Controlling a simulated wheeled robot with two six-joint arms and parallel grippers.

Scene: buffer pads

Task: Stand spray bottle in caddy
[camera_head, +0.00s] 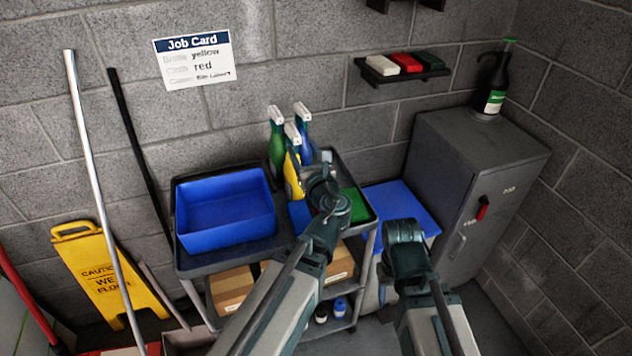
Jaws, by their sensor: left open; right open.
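Three spray bottles with white heads stand close together at the back of the cart top: a green one (277,150), a yellow one (292,178) in front, and a blue one (305,150). An open blue bin (225,239), which may be the caddy, sits on the cart's left side and looks empty. My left gripper (318,178) is open, just right of the yellow bottle, and hides part of the cart top; I cannot tell whether it touches the bottle. My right gripper (404,228) is open and empty, right of the cart.
The job card (193,60) on the wall reads yellow and red. White, red and green items lie on a wall shelf (402,77). A grey cabinet (470,170) with a dark bottle (492,85) stands right. A yellow caution sign (105,275) and poles stand left.

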